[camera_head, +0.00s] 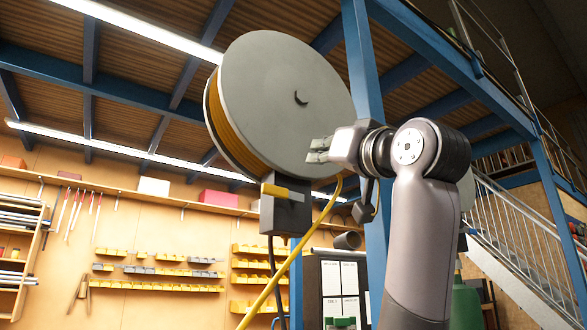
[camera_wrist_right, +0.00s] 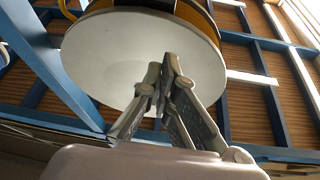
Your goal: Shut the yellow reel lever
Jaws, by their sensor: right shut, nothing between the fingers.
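A large grey reel (camera_head: 285,105) wound with yellow hose hangs on a blue post in the head view. Its disc (camera_wrist_right: 130,65) also fills the middle of the right wrist view. The lever is not visible in the wrist view. My right gripper (camera_head: 318,150) is shut and empty, in front of the lower right of the disc, above and right of the lever. Its closed fingers (camera_wrist_right: 165,75) show against the disc in the wrist view. My left gripper is out of view.
The blue post (camera_head: 363,60) stands behind the reel and my right arm. A yellow hose (camera_head: 290,262) runs down from the reel past the right of the box. Shelves with yellow bins (camera_head: 155,285) line the back wall. A staircase (camera_head: 515,235) is at right.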

